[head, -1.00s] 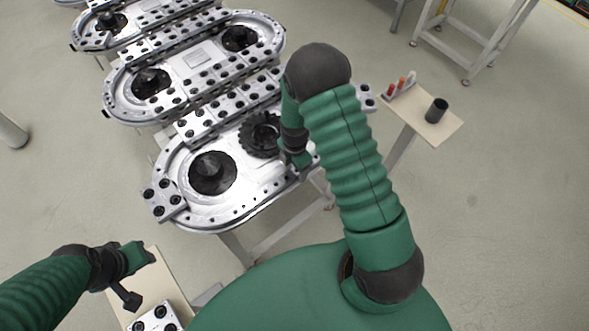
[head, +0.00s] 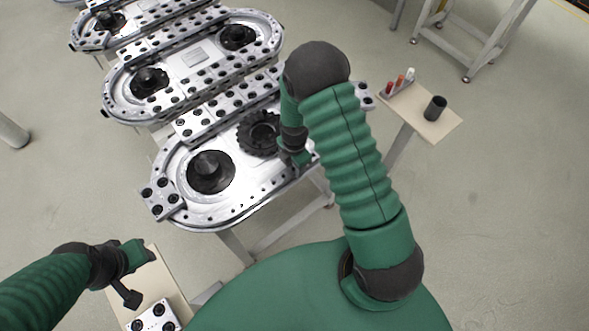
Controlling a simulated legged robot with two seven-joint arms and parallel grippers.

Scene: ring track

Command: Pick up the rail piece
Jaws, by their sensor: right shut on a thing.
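The nearest ring track (head: 225,213) is a silver oval with black hubs and a toothed black wheel on it. My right gripper (head: 296,163) is at its front right edge, pointing down. It is shut on what seems to be the rail piece, at the rim; the gripper and arm hide most of it, so I cannot tell if it is lifted. A silver block with black round holes (head: 155,317) lies on a small board at the bottom left. My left gripper (head: 133,273) is open and empty above that board.
The small beige board (head: 152,277) is under my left gripper. More ring tracks (head: 195,62) stand behind. A side table (head: 440,125) at the right holds a black cup (head: 435,108) and a rack of small coloured items (head: 399,84).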

